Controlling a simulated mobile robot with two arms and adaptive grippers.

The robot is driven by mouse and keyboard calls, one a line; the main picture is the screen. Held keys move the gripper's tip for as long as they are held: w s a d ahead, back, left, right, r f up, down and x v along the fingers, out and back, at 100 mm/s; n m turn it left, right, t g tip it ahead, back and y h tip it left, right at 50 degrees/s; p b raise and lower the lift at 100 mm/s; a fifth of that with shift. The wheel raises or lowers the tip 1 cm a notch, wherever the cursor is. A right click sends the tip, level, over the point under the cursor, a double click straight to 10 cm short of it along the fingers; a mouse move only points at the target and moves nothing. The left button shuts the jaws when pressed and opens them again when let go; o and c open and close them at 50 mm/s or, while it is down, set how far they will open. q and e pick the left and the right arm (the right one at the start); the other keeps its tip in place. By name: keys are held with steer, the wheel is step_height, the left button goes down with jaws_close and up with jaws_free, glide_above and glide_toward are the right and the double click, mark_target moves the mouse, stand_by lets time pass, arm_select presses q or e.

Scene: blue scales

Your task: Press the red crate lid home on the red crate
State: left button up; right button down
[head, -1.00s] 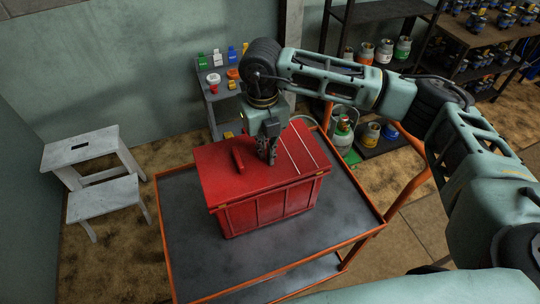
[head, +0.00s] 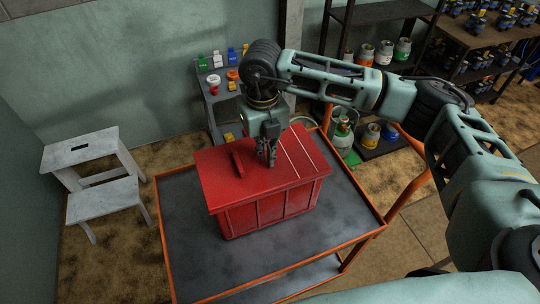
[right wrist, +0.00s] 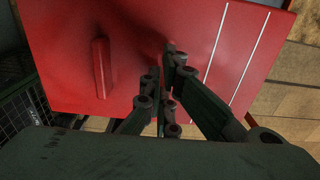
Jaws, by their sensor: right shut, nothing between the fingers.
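The red crate (head: 268,210) stands on the dark cart top, with the red crate lid (head: 222,180) on it. The lid covers the crate's top and lies level, with its front edge close down over the crate's rim. It has a raised red handle bar (head: 238,164) on its left part and two white stripes on its right. My right gripper (head: 271,162) is shut and empty, pointing down, its fingertips at the lid's surface between handle and stripes. The right wrist view shows the fingers (right wrist: 174,58) against the lid (right wrist: 60,40). The crate's far side is hidden. My left gripper is not in view.
The cart (head: 190,262) has an orange rim and bare room around the crate. A white step stool (head: 100,180) stands left. A grey shelf (head: 217,104) with small coloured items is behind, and dark racks with canisters are at the back right.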

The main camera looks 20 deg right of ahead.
steer(key=shift+r, duration=0.1)
step_height(320, 180, up, 9)
steer(key=p, duration=0.4)
steer(key=shift+p, duration=0.35)
stand_by(0.7)
